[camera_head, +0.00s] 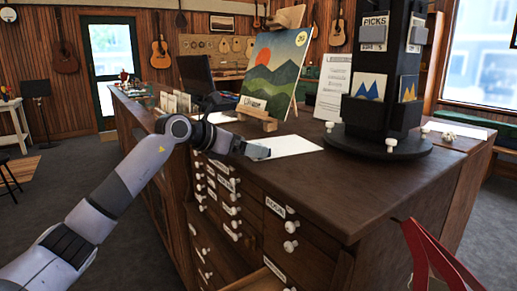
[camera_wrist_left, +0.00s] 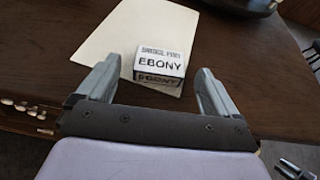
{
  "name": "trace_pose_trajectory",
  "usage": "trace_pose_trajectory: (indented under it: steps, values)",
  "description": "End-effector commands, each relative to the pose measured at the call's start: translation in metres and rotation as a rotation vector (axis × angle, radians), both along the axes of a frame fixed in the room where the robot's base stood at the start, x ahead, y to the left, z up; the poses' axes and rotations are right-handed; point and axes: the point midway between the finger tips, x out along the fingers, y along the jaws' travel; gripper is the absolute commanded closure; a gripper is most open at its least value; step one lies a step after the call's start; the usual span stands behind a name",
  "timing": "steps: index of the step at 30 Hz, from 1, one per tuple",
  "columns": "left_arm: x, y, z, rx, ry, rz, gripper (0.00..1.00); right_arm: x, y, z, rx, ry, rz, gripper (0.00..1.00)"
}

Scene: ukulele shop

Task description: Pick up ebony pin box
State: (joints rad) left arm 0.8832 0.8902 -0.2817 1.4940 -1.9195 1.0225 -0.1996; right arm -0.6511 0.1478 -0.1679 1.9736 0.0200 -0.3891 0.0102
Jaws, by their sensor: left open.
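The ebony pin box (camera_wrist_left: 160,66) is a small white box with black EBONY lettering, seen in the left wrist view. It rests on the dark counter top at the edge of a white sheet (camera_wrist_left: 130,32). My left gripper (camera_wrist_left: 158,74) is open, with one finger on each side of the box and gaps on both sides. In the head view my left gripper (camera_head: 256,150) is low over the counter by the sheet (camera_head: 290,146); the box cannot be made out there.
A painted landscape board (camera_head: 272,70) on a wooden easel stands behind the gripper. A black display stand (camera_head: 385,105) with picks is to the right. Drawers with white knobs (camera_head: 291,246) line the counter front. A red strap-like thing (camera_head: 425,250) is at lower right.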

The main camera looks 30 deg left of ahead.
Motion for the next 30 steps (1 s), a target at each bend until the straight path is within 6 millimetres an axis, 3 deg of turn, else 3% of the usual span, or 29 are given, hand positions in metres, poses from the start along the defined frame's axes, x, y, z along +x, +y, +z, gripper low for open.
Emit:
trace_pose_trajectory:
  steps: [6, 14, 19, 30]
  values:
    - [0.020, -0.007, -0.008, -0.003, 0.000, -0.001, 0.06, 0.001, 0.000, 0.006, 0.002, -0.009, -0.004, 0.57]
    - [0.022, -0.008, -0.010, -0.001, -0.001, -0.001, 0.06, 0.003, 0.000, 0.007, 0.003, -0.014, -0.007, 0.57]
    - [0.022, -0.008, -0.010, -0.001, -0.001, -0.001, 0.58, 0.003, 0.000, 0.007, 0.002, -0.014, -0.007, 0.57]
    - [0.021, -0.007, -0.009, -0.001, -0.001, -0.001, 0.62, 0.003, 0.000, 0.007, 0.002, -0.014, -0.007, 0.57]
